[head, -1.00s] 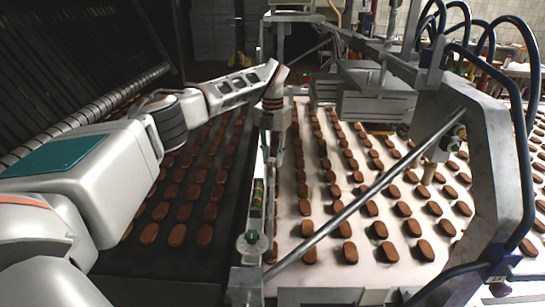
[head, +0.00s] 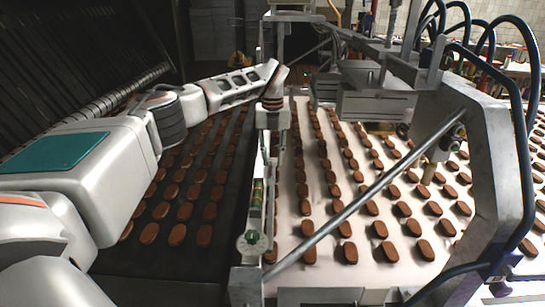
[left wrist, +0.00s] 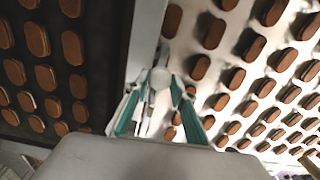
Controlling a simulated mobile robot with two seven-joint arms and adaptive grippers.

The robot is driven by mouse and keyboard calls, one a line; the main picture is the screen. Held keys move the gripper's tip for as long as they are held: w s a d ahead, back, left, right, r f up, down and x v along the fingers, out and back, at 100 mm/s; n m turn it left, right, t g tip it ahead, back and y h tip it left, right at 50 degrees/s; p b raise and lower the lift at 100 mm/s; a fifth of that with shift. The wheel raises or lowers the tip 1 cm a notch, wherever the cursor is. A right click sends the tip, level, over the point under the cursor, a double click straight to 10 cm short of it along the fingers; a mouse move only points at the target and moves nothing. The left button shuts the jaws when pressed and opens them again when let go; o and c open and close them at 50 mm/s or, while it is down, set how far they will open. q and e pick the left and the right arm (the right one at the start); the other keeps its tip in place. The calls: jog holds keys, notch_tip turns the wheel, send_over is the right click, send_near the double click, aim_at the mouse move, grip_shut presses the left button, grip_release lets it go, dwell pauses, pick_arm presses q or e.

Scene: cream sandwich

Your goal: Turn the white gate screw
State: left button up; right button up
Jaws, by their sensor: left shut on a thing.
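My left gripper (head: 273,72) reaches in from the left at the top of the narrow metal gate rail between the two belts. In the left wrist view its teal-edged fingers (left wrist: 160,100) close in on a small round white head, the white gate screw (left wrist: 160,77). The gripper is shut on this screw. The screw is small and partly covered by the fingers, so its turn angle cannot be told. In the head view the arm end hides it. My right gripper is not in view.
Brown cookies lie in rows on the dark belt (head: 125,262) to the left and the white belt (head: 385,285) to the right. A round white dial with a green middle (head: 252,242) is on the near rail. A grey metal frame (head: 490,165) and a slanted rod (head: 350,208) stand right.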

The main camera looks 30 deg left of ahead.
aim_at(273, 160)
pick_arm(q)
jog(key=n, duration=0.4)
jog(key=shift+n, duration=2.2)
jog(key=o, duration=1.1)
notch_tip(273, 160, up, 12)
